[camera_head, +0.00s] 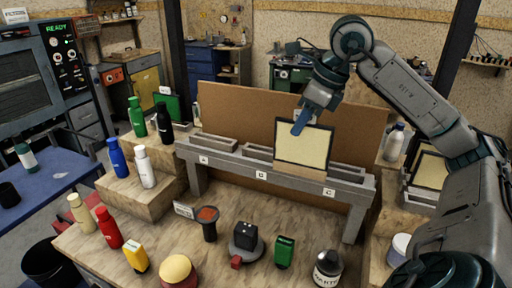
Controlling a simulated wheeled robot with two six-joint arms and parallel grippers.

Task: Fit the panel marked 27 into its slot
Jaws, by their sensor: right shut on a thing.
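A cream panel with a dark edge (302,148) stands upright at the grey rack (228,166), between the labels B and C. My right gripper (300,126) is shut on the panel's top edge, coming from above. The panel's lower edge is at the rack's front; I cannot tell whether it sits in a slot or just in front of it. No number is readable on the panel. Rack labels A, B and C show on its front rail. Slots beside A and C look empty. My left gripper is not in view.
A brown board (235,120) stands behind the rack. A second cream panel (431,171) stands in a holder at the right. Several bottles stand on the left, and a black box (245,236), a green container (285,252) and other small items stand in front.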

